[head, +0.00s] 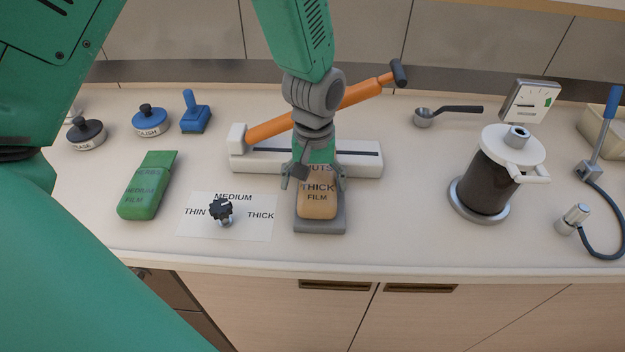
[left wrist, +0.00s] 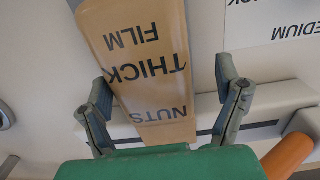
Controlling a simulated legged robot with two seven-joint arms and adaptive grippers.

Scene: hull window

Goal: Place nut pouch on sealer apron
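The tan nut pouch (head: 318,203), marked "NUTS THICK FILM", lies on the grey sealer apron (head: 320,226) in the head view. The apron's front rim and sides show around it. The sealer (head: 362,165) is a long white bar with a dark slot and an orange lever (head: 270,127). My left gripper (head: 312,184) is just above the pouch's far end. In the left wrist view its open fingers (left wrist: 165,100) stand on either side of the pouch (left wrist: 142,65), with a clear gap at the right finger. My right gripper is not in view.
A green pouch (head: 148,187) and a film-setting card with a black knob (head: 220,210) lie to the left. Several stamps stand behind them. A scoop (head: 424,117) and a dark canister (head: 487,180) are to the right. Counter between apron and canister is clear.

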